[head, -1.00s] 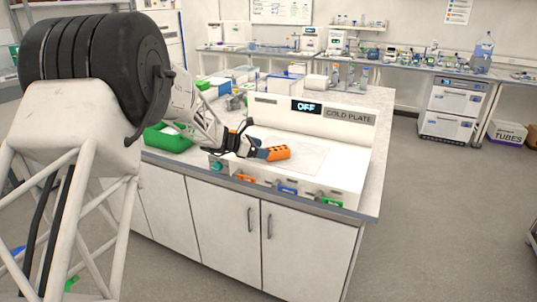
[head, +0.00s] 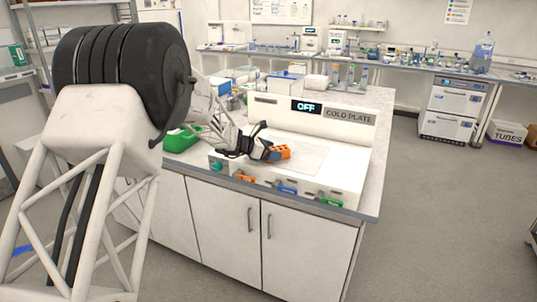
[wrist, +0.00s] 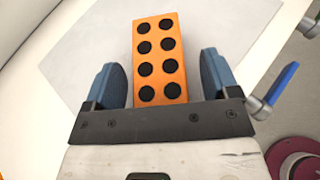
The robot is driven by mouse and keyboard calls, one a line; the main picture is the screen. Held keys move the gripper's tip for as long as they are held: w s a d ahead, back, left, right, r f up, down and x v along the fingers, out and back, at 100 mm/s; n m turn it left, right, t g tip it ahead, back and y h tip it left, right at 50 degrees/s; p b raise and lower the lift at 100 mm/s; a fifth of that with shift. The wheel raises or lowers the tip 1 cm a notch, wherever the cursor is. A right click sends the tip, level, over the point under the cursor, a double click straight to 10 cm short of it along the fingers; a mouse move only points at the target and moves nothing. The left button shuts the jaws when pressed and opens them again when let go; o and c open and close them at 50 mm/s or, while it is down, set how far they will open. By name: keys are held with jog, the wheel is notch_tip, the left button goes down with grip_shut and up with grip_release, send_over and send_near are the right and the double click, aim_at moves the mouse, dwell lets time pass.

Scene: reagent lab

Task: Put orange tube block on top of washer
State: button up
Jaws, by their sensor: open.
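The orange tube block (head: 281,152) lies on the flat top of the white cold plate unit. In the wrist view the orange block (wrist: 160,58) shows two rows of dark round holes. My gripper (head: 268,153) is at the left end of the block. In the wrist view my gripper (wrist: 164,85) is open, with one blue finger on each side of the block's near end and a gap at both sides. I cannot make out a washer for certain in these views.
The cold plate (head: 345,150) has an "OFF" display at its back and coloured valve handles (head: 288,189) along its front. A green container (head: 181,138) stands left of it. White appliances (head: 452,108) stand under the far bench.

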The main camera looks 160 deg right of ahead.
jog(key=shift+c, duration=0.2)
jog(key=c, duration=1.1)
jog(key=shift+r, duration=0.1)
jog(key=shift+r, duration=4.9)
jog(key=shift+d, duration=0.15)
